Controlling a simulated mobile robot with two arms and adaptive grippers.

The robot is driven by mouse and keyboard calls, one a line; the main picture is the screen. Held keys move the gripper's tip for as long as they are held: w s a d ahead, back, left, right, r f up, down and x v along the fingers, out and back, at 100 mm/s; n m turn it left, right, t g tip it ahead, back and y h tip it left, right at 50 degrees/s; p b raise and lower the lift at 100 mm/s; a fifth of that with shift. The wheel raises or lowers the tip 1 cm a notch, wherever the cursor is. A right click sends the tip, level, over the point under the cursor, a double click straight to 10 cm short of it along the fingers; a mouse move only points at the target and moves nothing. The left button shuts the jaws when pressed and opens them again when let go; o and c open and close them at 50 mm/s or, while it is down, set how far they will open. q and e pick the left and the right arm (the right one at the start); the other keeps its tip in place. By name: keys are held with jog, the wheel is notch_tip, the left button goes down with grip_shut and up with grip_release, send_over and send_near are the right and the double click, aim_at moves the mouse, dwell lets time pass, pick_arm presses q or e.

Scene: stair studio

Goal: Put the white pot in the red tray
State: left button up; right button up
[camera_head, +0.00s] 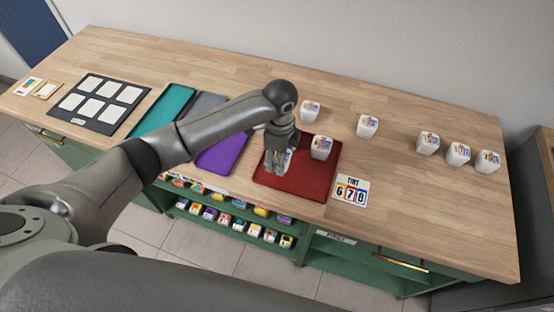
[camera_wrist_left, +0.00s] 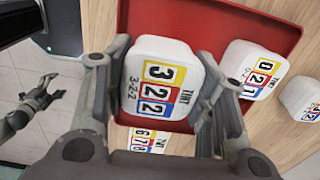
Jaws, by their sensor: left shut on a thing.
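My left gripper (camera_head: 275,165) is over the left part of the red tray (camera_head: 300,188). It is shut on a white pot (camera_wrist_left: 155,75) with a coloured TINT label reading 3 2 2; the fingers lie on both sides of it. In the head view the gripper mostly hides this pot. I cannot tell whether its base touches the tray. A second white pot (camera_head: 321,148) stands at the back right of the red tray; it also shows in the left wrist view (camera_wrist_left: 250,70). My right gripper (camera_wrist_left: 48,92) shows at the left of the wrist view, fingers apart, empty.
Several more white pots (camera_head: 367,126) stand on the wooden counter (camera_head: 420,210) behind and to the right. A TINT 6 7 8 card (camera_head: 350,191) lies right of the tray. Purple (camera_head: 222,156), grey (camera_head: 205,105) and teal (camera_head: 163,108) trays lie left.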

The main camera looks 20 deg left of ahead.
pick_arm(q)
jog(key=shift+w+a+f, duration=0.3)
jog(key=shift+a+f, duration=0.05)
jog(key=shift+f, duration=0.2)
notch_tip(320, 180, down, 2)
jog(key=shift+a+f, duration=0.1)
jog(key=shift+f, duration=0.1)
jog(key=shift+f+p, duration=0.3)
jog(key=shift+f, duration=0.2)
jog(key=o, duration=1.1)
jog(key=shift+c, duration=0.2)
pick_arm(e)
jog(key=shift+s+d+r, duration=0.1)
jog(key=shift+r, duration=0.15)
pick_arm(q)
notch_tip(320, 180, up, 12)
jog(key=shift+r+b, duration=0.15)
jog(key=shift+b, duration=0.75)
pick_arm(e)
jog(key=shift+a+f, duration=0.3)
jog(key=shift+f, duration=0.5)
jog(key=shift+d, duration=0.2)
